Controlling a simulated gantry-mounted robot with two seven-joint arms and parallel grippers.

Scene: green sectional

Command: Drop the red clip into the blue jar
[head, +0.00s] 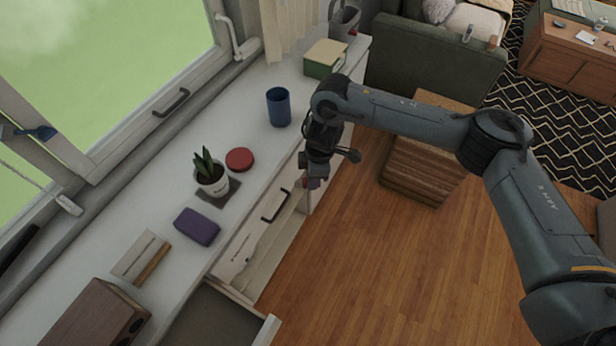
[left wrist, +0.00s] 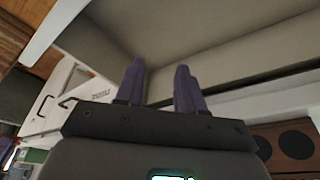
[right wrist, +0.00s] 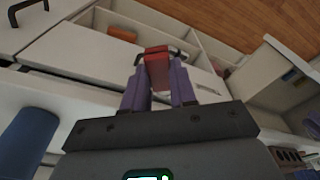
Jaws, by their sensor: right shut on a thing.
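The red clip (right wrist: 157,64) is held between the fingertips of my right gripper (right wrist: 160,80), which is shut on it. In the head view my right gripper (head: 312,181) hangs in front of the white cabinet's front edge, below and to the right of the blue jar. The blue jar (head: 278,107) stands upright on the white top, apart from the gripper; its side also shows in the right wrist view (right wrist: 28,142). My left gripper (left wrist: 160,82) shows only in its own wrist view, with its fingers apart and nothing between them.
On the white top (head: 175,275) are a round red item (head: 239,159), a potted plant (head: 211,175), a purple case (head: 197,226) and a green-and-yellow box (head: 324,59). An open drawer (head: 215,318) juts out at the bottom. Wooden floor (head: 340,270) is clear beside the cabinet.

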